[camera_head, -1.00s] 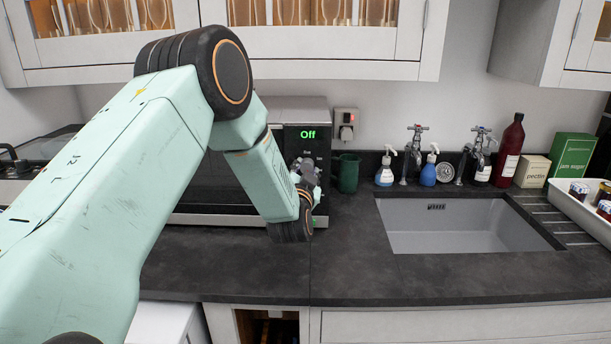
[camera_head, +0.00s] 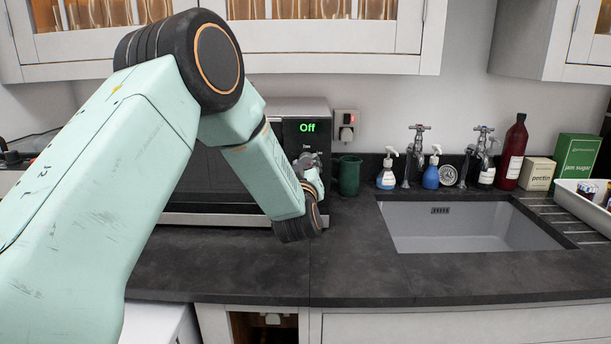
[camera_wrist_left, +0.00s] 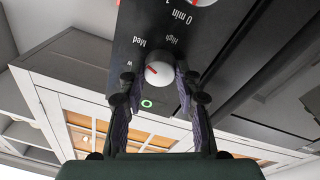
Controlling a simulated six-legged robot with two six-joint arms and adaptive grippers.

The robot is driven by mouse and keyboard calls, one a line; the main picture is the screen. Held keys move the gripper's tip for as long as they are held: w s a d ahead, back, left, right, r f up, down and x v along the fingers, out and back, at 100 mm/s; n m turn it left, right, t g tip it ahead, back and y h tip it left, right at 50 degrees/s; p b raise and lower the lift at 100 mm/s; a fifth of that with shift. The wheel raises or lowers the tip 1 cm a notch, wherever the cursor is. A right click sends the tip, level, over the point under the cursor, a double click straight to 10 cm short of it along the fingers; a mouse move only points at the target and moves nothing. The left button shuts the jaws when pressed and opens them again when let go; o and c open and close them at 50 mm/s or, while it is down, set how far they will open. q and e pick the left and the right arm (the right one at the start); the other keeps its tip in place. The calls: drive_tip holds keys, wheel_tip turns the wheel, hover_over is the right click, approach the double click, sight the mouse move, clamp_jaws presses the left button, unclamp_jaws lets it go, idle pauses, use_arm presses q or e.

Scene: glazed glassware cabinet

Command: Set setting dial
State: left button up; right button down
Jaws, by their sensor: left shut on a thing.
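The setting dial (camera_wrist_left: 158,73) is a round white knob with a red pointer mark on the black panel of the microwave-like appliance. The words "Med" and "High" show beside it, with part of another label. My left gripper (camera_wrist_left: 158,82) has its two dark fingers on either side of the dial, shut on it. In the head view my left gripper (camera_head: 308,163) is at the appliance's control panel (camera_head: 306,133) and hides the dial there. The green display (camera_head: 307,127) reads "Off". My right gripper is out of view.
A green mug (camera_head: 349,176) stands just right of the appliance. The sink (camera_head: 465,228) is further right. The dark counter (camera_head: 215,262) in front is clear.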

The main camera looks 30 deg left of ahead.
use_arm(q)
drive_tip(key=n+y+b, duration=0.1)
drive_tip(key=n+b, duration=0.3)
drive_tip(key=n, duration=0.2)
drive_tip(key=shift+r, duration=0.2)
drive_tip(key=n+b, duration=0.2)
drive_tip(key=n, duration=0.1)
drive_tip(key=n+g+b, duration=0.1)
drive_tip(key=n+b, duration=0.2)
drive_tip(key=n, duration=0.1)
drive_tip(key=shift+y, duration=0.3)
drive_tip(key=n+b, duration=0.5)
drive_tip(key=n, duration=0.1)
drive_tip(key=shift+d+f+g, duration=0.1)
drive_tip(key=shift+g, duration=0.3)
drive_tip(key=shift+n+g+b, duration=0.3)
drive_tip(key=shift+n+b, duration=2.1)
drive_tip(key=shift+n, duration=0.2)
drive_tip(key=o, duration=1.2)
drive_tip(key=shift+c, duration=0.2)
drive_tip(key=shift+d, duration=0.1)
